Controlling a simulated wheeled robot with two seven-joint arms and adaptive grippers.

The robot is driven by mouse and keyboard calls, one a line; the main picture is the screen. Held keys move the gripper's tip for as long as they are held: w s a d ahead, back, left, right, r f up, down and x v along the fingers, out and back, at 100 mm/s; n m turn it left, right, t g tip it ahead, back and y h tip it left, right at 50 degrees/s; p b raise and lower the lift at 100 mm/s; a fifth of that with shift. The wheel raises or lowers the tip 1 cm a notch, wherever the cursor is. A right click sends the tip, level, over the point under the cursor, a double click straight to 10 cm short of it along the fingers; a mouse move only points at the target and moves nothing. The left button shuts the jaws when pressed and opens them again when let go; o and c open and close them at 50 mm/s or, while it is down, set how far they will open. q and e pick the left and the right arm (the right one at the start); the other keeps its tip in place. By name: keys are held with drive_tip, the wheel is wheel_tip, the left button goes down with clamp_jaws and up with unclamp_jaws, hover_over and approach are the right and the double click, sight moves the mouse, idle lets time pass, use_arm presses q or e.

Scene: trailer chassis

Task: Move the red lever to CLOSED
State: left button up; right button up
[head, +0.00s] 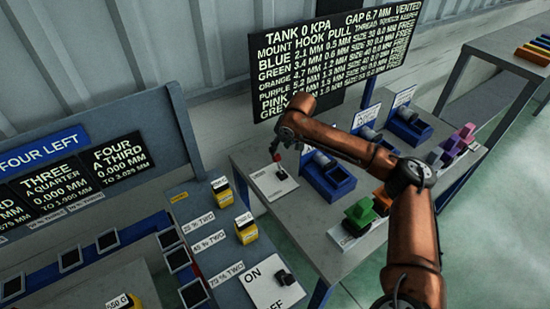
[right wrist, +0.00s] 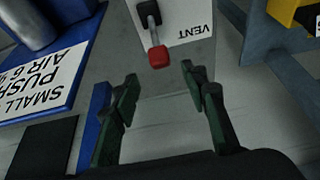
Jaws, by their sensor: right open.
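The red lever (right wrist: 158,56) has a red knob on a dark arm and stands on a white plate (right wrist: 185,22) marked VENT. In the head view the lever (head: 281,175) and its plate (head: 266,187) are small, at the left end of the grey table. My right gripper (head: 276,152) is just above the lever, pointing down. In the right wrist view its two dark green fingers (right wrist: 160,75) are spread apart, with the knob just beyond the gap between the tips. Nothing is between the fingers. My left gripper is not in view.
Blue holders with grey cylinders (head: 328,178) stand right of the lever; a blue holder edge is close to the left finger in the wrist view. Coloured blocks (head: 360,212) lie on the table. Yellow weights (head: 246,229) and an ON/OFF switch plate (head: 270,284) are on the nearby bench.

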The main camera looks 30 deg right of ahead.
sight(277, 154)
drive_tip(key=b+x, duration=0.1)
drive_tip(key=x, duration=0.6)
drive_tip(key=shift+c, duration=0.3)
clamp_jaws()
idle(0.4)
